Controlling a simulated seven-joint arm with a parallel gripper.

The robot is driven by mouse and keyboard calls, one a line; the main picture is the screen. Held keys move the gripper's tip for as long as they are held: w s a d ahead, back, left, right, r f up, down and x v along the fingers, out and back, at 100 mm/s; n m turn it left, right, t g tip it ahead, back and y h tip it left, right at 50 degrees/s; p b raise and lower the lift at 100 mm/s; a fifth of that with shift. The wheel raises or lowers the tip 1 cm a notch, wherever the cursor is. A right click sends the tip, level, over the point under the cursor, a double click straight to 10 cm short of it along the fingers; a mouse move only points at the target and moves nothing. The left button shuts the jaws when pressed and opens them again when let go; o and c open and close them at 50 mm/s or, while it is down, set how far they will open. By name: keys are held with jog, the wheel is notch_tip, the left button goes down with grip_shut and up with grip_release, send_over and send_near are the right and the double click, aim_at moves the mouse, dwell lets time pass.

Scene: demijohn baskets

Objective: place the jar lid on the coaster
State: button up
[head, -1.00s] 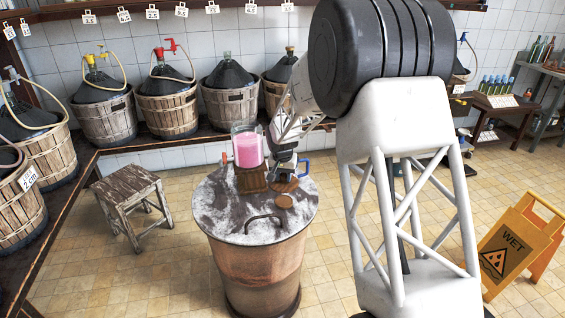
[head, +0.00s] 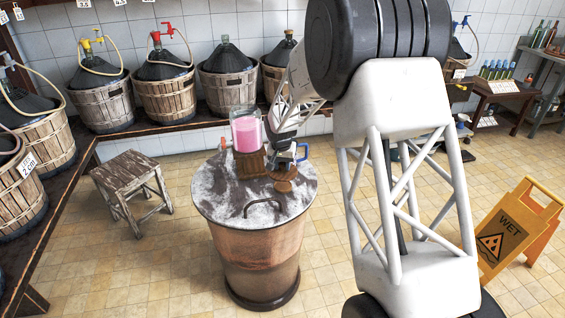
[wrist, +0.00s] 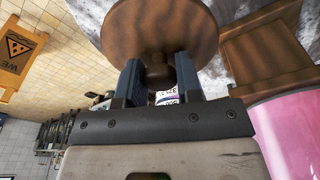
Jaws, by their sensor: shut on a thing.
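The jar lid (wrist: 160,25) is a round brown wooden disc with a knob. My gripper (wrist: 158,72) is shut on that knob, one finger on each side. In the head view the lid (head: 280,174) shows partly below my gripper (head: 283,152), over the barrel top.

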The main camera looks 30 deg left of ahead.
aim_at(282, 170)
jog(key=shift+f, duration=2.25)
jog(key=shift+f, duration=0.6)
jog(key=o, duration=1)
jog(key=shift+r, duration=0.1)
jog(key=shift+s+d+r, duration=0.1)
jog(key=shift+s+r, duration=0.1)
jog(key=shift+r, duration=1.05)
jog(key=shift+s+a+r, duration=0.1)
jog(key=shift+s+r, duration=0.1)
jog(key=shift+r, duration=1.05)
jog(key=shift+s+d+r, duration=0.1)
jog(key=shift+s+r, duration=0.1)
jog(key=shift+r, duration=1.05)
jog(key=shift+d, duration=0.1)
